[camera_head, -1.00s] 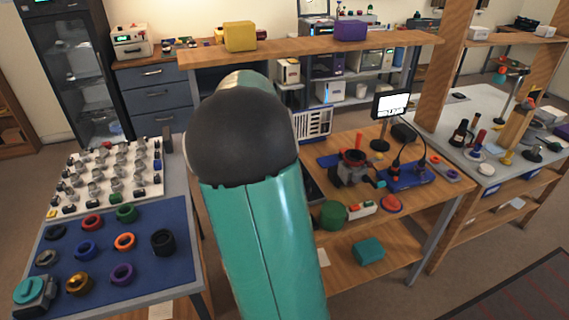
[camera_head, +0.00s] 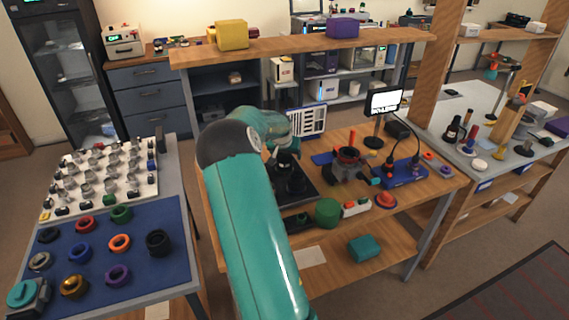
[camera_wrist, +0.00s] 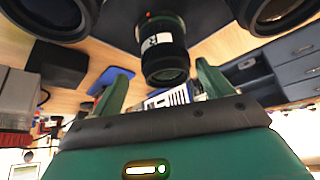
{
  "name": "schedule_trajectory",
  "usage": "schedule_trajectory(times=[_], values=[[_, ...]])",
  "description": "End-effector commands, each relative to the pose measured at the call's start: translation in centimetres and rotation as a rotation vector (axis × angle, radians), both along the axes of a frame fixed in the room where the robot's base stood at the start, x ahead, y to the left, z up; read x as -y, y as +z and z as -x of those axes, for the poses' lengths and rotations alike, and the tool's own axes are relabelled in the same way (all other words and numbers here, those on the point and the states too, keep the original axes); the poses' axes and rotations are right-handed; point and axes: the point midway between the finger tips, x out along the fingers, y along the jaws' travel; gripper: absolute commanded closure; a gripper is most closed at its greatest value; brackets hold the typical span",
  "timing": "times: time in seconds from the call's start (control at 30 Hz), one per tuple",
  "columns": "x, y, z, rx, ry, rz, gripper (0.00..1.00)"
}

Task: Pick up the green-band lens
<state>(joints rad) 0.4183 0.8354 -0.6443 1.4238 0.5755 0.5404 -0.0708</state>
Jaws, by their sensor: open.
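A black lens (camera_wrist: 162,48) with a white label, a red dot and a dull greenish band stands out at the top middle in the wrist view. My gripper (camera_wrist: 162,70) is open, with its two green fingers apart on either side of the lens's near end; I cannot tell whether they touch it. Two more dark lenses show in the wrist view, one at the upper left (camera_wrist: 52,14) and one at the upper right (camera_wrist: 276,14). In the head view my gripper is over a dark tray (camera_head: 308,194) on the wooden bench, and its fingers are hard to make out.
The wooden bench (camera_head: 400,203) also holds a green cylinder (camera_head: 328,212), a red-topped device (camera_head: 348,163) and a small screen (camera_head: 384,102). A blue mat (camera_head: 105,285) with several coloured rings lies at the left. A shelf (camera_head: 290,45) spans the bench's back.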

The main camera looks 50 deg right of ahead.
Motion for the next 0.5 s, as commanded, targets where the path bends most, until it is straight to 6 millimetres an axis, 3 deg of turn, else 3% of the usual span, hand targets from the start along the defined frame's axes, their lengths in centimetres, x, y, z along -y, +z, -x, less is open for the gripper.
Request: schedule_trajectory(times=[0.33, 0.5], values=[[1.3, -4.0, -1.5, -0.001, 0.000, 0.000, 0.21], [1.8, -4.8, -1.7, 0.000, 0.001, 0.000, 0.21]])
